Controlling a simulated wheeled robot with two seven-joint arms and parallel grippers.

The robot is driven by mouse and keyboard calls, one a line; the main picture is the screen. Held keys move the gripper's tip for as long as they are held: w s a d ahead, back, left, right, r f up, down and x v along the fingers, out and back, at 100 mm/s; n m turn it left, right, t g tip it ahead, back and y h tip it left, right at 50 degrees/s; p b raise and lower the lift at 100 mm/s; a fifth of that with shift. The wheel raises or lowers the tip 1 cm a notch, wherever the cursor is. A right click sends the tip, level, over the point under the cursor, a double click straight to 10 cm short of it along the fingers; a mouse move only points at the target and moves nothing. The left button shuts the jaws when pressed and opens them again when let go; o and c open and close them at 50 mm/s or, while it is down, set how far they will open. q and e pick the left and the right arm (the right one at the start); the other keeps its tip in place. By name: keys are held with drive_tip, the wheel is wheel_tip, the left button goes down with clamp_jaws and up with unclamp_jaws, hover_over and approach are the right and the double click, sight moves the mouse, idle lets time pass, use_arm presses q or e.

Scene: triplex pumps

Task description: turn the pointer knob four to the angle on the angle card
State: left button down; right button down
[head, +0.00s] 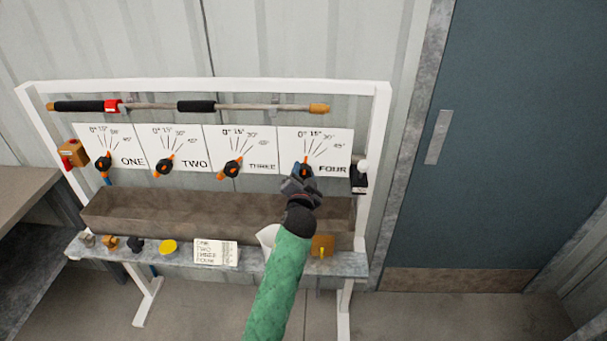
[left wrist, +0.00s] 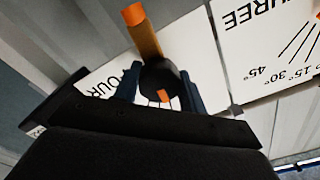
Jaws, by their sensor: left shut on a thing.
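Knob four (head: 304,170) is black with an orange pointer, in front of the FOUR dial plate (head: 340,148). The pointer stands nearly upright, about at the 0° to 15° marks; the exact angle is hard to read. My left gripper (head: 302,182) is at this knob and partly hides it. In the left wrist view, its two dark fingers are shut on either side of the round black knob (left wrist: 160,78). An orange bar (left wrist: 143,32) shows beyond the knob. The angle card (head: 215,253) lies on the lower shelf; its figures are too small to read. My right gripper is not in view.
Knobs one (head: 103,163), two (head: 164,167) and three (head: 232,169) stand to the left. A lance (head: 240,106) hangs above the plates. A white-balled lever (head: 362,166) is close right of plate four. A brown beam (head: 150,215) runs below.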

use_arm(q)
drive_tip(key=shift+m, duration=0.6)
drive_tip(key=shift+m+p, duration=0.3)
drive_tip(key=shift+m, duration=0.3)
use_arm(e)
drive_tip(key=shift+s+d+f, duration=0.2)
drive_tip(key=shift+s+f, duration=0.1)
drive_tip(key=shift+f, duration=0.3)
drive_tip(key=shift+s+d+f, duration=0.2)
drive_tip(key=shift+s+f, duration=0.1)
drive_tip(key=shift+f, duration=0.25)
use_arm(q)
drive_tip(key=c, duration=0.8)
unclamp_jaws()
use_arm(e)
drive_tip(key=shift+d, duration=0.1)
